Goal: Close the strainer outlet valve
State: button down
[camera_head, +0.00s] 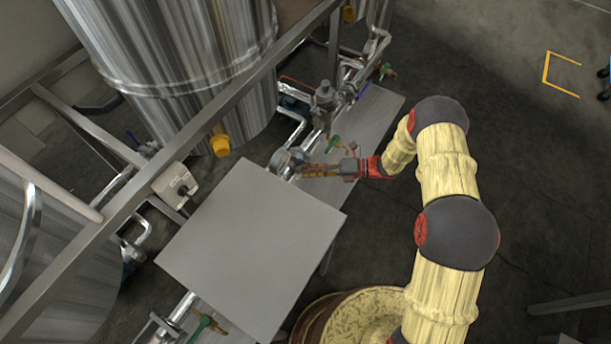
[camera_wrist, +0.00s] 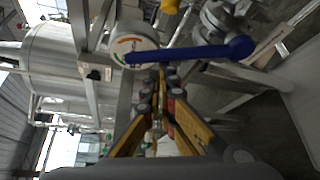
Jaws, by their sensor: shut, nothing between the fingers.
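A valve with a long blue lever (camera_wrist: 195,53) lies just ahead of my gripper (camera_wrist: 158,80) in the wrist view. The lever runs nearly level across the picture, its rounded end at the right. A round white dial (camera_wrist: 132,42) with coloured arcs sits behind the lever's left part. No label shows that names this valve as the strainer outlet valve. My gripper is shut and empty, its tips just below the lever; I cannot tell whether they touch it. In the head view my gripper (camera_head: 300,170) reaches left to the silver pipework (camera_head: 283,162), where the lever cannot be made out.
A grey flat panel (camera_head: 250,245) stands at the front left of my gripper. A green-handled valve (camera_head: 333,143) is close behind it. A large steel tank (camera_head: 170,50) and a frame rail (camera_head: 160,170) border the left. The floor (camera_head: 540,190) at right is open.

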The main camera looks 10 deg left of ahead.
jog(key=shift+w+d+r+m+g+y, duration=0.15)
jog(key=shift+w+m+y, duration=0.05)
jog(key=shift+w+m, duration=0.2)
jog(key=shift+w+d+r+m+g+y, duration=0.1)
jog(key=shift+w+d+r+m+y, duration=0.1)
jog(key=shift+w+m, duration=0.2)
jog(key=shift+w+d+r+m+g+y, duration=0.1)
jog(key=shift+w+r+m+g+y, duration=0.1)
jog(key=shift+w+m, duration=0.2)
jog(key=shift+w+d+r+b, duration=0.2)
jog(key=shift+w+b, duration=0.1)
jog(key=shift+w, duration=0.25)
jog(key=w+d, duration=0.1)
jog(key=d, duration=1.1)
jog(key=shift+w+r, duration=0.25)
jog(key=shift+w, duration=0.05)
